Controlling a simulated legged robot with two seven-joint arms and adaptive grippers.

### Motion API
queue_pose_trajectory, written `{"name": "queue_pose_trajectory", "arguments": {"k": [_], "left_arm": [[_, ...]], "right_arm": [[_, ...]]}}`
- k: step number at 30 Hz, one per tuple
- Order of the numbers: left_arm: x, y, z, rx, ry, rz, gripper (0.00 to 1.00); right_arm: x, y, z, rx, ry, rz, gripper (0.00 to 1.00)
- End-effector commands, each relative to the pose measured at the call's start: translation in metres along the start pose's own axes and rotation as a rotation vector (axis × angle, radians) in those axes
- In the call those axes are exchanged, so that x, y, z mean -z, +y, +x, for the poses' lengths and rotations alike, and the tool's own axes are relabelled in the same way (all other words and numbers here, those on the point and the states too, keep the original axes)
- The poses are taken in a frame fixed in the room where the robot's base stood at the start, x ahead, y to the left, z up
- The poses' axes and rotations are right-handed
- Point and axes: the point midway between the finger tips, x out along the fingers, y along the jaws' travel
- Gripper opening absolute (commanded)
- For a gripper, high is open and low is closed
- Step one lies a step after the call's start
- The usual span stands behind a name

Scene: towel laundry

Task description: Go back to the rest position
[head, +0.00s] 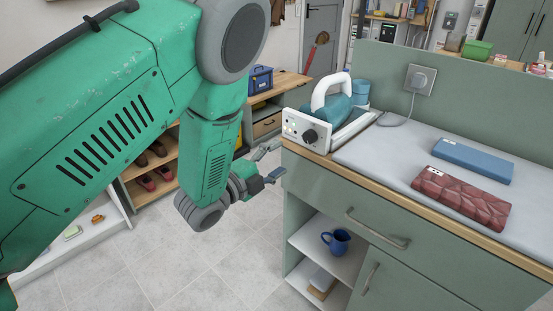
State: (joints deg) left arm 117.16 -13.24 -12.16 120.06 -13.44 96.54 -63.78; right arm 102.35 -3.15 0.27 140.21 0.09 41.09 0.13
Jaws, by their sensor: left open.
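My left arm, green and grey, comes in from the left and fills much of the head view. My left gripper (271,163) is open, with nothing seen between its fingers. It hangs over the floor, just left of the green counter (335,191), and seems apart from it. My right gripper is out of view.
A white device (307,131) with a dial and handle stands at the counter's left end. A blue mug (336,241) sits on the open shelf below. A shoe rack (149,178) stands behind my arm. The tiled floor (200,265) at lower left is clear.

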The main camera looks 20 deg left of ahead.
Motion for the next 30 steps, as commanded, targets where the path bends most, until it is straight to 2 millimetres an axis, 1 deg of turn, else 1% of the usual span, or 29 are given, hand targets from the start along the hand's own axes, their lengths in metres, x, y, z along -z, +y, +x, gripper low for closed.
{"name": "queue_pose_trajectory", "arguments": {"k": [11, 14, 17, 18, 20, 21, 23, 24, 26, 27, 29, 30], "left_arm": [[-0.001, 0.001, 0.000, -0.003, -0.002, -0.003, 0.52], [-0.005, 0.016, -0.007, -0.049, -0.036, -0.057, 0.52], [-0.016, 0.054, -0.027, -0.164, -0.130, -0.203, 0.52], [-0.021, 0.075, -0.041, -0.226, -0.189, -0.285, 0.52], [-0.026, 0.110, -0.067, -0.328, -0.296, -0.426, 0.52], [-0.029, 0.133, -0.088, -0.396, -0.376, -0.522, 0.52], [-0.029, 0.165, -0.122, -0.489, -0.506, -0.664, 0.52], [-0.027, 0.184, -0.146, -0.546, -0.595, -0.754, 0.52], [-0.021, 0.210, -0.184, -0.624, -0.737, -0.880, 0.52], [-0.016, 0.224, -0.209, -0.671, -0.834, -0.957, 0.52], [-0.007, 0.240, -0.245, -0.728, -0.974, -1.058, 0.52], [0.000, 0.249, -0.268, -0.759, -1.063, -1.115, 0.52]], "right_arm": [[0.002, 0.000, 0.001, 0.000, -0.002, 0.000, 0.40], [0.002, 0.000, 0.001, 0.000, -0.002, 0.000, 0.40], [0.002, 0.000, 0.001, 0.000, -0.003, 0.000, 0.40], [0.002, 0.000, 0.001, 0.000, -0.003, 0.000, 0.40], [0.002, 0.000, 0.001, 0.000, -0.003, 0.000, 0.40], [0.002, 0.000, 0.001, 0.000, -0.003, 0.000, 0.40], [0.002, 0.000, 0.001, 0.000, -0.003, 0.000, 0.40], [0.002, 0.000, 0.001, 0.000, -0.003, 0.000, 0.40], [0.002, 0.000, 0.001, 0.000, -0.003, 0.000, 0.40], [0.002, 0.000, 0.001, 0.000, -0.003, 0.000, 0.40], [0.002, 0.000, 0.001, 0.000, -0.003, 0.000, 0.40], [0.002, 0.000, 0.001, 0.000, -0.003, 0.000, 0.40]]}}
